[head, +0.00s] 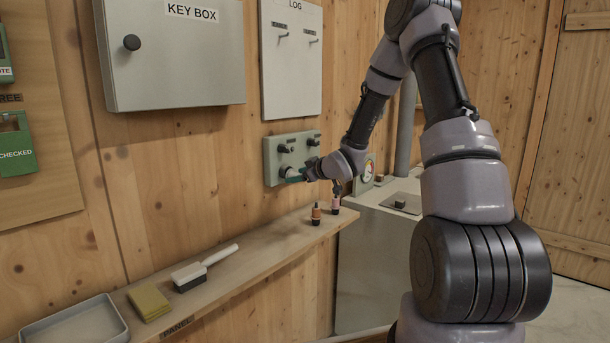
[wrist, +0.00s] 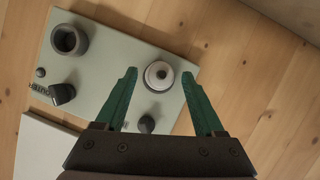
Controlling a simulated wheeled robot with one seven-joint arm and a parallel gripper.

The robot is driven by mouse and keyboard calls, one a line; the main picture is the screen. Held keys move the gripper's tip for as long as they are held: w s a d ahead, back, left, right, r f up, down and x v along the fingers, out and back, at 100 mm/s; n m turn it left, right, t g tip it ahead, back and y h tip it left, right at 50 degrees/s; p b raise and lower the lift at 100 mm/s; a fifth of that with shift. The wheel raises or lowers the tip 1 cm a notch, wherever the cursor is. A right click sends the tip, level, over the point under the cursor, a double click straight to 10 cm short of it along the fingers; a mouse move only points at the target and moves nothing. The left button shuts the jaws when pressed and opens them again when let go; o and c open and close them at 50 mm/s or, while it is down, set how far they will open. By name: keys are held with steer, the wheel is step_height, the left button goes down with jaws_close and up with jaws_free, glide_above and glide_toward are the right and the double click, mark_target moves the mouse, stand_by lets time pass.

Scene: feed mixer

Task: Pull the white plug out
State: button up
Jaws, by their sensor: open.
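Whether the fingertips reach the plug's depth cannot be told. In the head view my gripper (head: 294,178) is at the panel's front.
The panel also carries an empty dark round socket (wrist: 69,40) and black knobs (wrist: 62,93), (wrist: 146,124). Below it, a shelf (head: 259,257) holds two small plugs (head: 316,213), (head: 335,205), a brush (head: 190,277), a yellow sponge (head: 149,302) and a tray (head: 77,328).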

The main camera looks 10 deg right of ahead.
steer(key=shift+w+a+f, duration=0.1)
steer(key=shift+w, duration=0.05)
jaws_close()
stand_by(0.4)
steer(key=shift+s+d+f, duration=0.1)
steer(key=shift+s+d, duration=0.5)
steer(key=shift+s, duration=0.2)
steer(key=shift+s+d+f, duration=0.1)
steer(key=shift+s+d, duration=0.65)
steer(key=shift+s, duration=0.25)
steer(key=shift+s+d+f, duration=0.1)
steer(key=shift+s+d, duration=0.6)
steer(key=shift+s, duration=0.3)
